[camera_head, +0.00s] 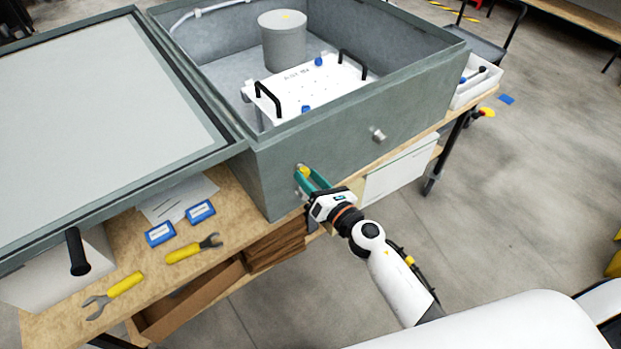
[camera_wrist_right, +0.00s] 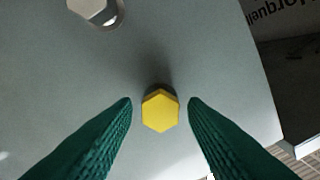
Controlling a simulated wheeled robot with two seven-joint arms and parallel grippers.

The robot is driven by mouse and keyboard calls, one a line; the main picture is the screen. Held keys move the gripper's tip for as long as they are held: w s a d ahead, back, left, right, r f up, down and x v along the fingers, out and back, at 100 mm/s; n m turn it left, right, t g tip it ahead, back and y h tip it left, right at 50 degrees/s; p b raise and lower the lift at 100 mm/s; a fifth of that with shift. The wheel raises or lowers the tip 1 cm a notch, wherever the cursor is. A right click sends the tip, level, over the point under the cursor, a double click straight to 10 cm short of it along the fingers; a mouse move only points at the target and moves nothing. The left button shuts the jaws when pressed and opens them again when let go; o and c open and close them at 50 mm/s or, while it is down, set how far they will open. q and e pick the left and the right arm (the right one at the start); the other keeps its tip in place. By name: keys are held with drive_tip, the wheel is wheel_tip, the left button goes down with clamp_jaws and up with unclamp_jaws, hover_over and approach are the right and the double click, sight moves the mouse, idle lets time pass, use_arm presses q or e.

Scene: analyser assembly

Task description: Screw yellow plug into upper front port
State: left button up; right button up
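The yellow plug (camera_head: 304,171) is at the grey analyser case's front wall (camera_head: 340,140), near its left corner. In the right wrist view its hexagonal yellow head (camera_wrist_right: 160,111) faces the camera, with a dark round edge and a shadow behind it. The port itself is hidden behind the head, and I cannot tell how deep the plug sits. My right gripper (camera_head: 314,182) is at this wall. In the wrist view its green fingers (camera_wrist_right: 160,105) are open on both sides of the plug, with gaps on each side. My left gripper is not in view.
A metal hex fitting (camera_wrist_right: 97,10) is on the wall close by, and another silver fitting (camera_head: 378,135) is farther right. The open lid (camera_head: 100,110) is at left. Two yellow-handled wrenches (camera_head: 194,249) and blue-white boxes (camera_head: 160,234) lie on the wooden bench (camera_head: 222,222).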

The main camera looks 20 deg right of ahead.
drive_tip(key=shift+f+n+b, duration=0.15)
drive_tip(key=shift+n+b, duration=0.2)
drive_tip(key=shift+n, duration=0.55)
drive_tip(key=n, duration=0.3)
drive_tip(key=shift+b, duration=0.3)
drive_tip(key=n, duration=0.4)
drive_tip(key=shift+r, duration=0.2)
drive_tip(key=n+p, duration=0.1)
drive_tip(key=n, duration=0.3)
drive_tip(key=n+p, duration=0.2)
drive_tip(key=n, duration=0.2)
drive_tip(key=n+p, duration=0.1)
drive_tip(key=n, duration=0.3)
drive_tip(key=shift+r, duration=0.3)
drive_tip(key=shift+f+n+p, duration=0.1)
drive_tip(key=shift+n+p, duration=0.4)
drive_tip(key=shift+n, duration=0.6)
drive_tip(key=shift+f+n, duration=0.2)
drive_tip(key=shift+n, duration=0.3)
drive_tip(key=shift+c, duration=0.3)
